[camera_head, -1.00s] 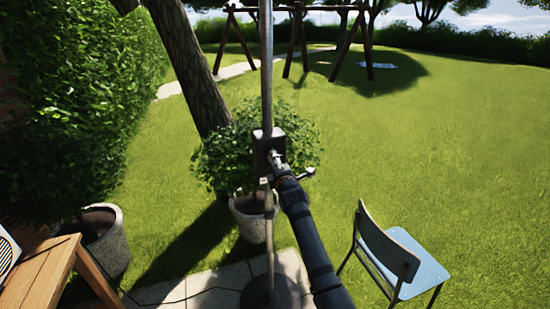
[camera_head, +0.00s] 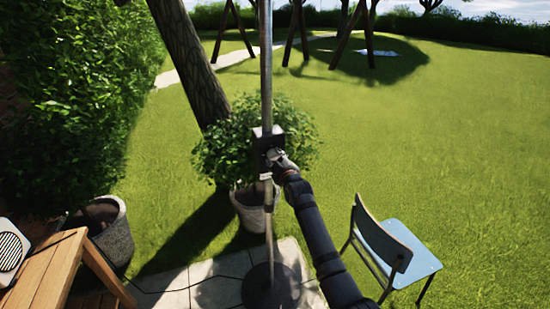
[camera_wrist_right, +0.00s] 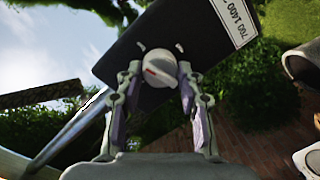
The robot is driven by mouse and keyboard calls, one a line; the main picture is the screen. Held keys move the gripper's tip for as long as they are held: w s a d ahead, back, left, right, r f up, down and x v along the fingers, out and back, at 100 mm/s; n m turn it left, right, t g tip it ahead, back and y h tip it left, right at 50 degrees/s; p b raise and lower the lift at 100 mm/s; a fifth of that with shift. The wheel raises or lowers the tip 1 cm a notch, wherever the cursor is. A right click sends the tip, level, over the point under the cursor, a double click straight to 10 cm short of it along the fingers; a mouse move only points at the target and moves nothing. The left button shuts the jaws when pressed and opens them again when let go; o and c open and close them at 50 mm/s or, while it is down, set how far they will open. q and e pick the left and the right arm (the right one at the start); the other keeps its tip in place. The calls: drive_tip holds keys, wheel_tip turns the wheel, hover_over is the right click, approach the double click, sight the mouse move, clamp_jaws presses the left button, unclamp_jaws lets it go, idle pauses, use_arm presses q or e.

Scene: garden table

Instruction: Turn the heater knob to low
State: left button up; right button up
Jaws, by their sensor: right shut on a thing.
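The heater's black control box (camera_head: 268,141) is fixed to an upright metal pole. In the right wrist view, the box (camera_wrist_right: 205,40) shows a white label reading "700 1400". A round pale grey knob (camera_wrist_right: 160,68) with a red mark sits on its face, with small white marks beside it. My right gripper (camera_head: 277,157) is at the box. In the right wrist view, its two fingers (camera_wrist_right: 160,76) are shut on the knob, one on each side. The setting the red mark points to cannot be told. My left gripper is in neither view.
The pole (camera_head: 266,70) rises from a dark round base (camera_head: 270,287) on paving. A potted bush (camera_head: 252,213) stands behind it. A blue chair (camera_head: 412,260) is at the right, a wooden table (camera_head: 45,275) at the lower left. Open lawn lies beyond.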

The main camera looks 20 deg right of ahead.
drive_tip(key=shift+m, duration=0.8)
drive_tip(key=o, duration=1.2)
drive_tip(key=shift+c, duration=0.2)
drive_tip(key=s+r, duration=0.1)
drive_tip(key=s, duration=1.1)
drive_tip(key=shift+d+r, duration=0.15)
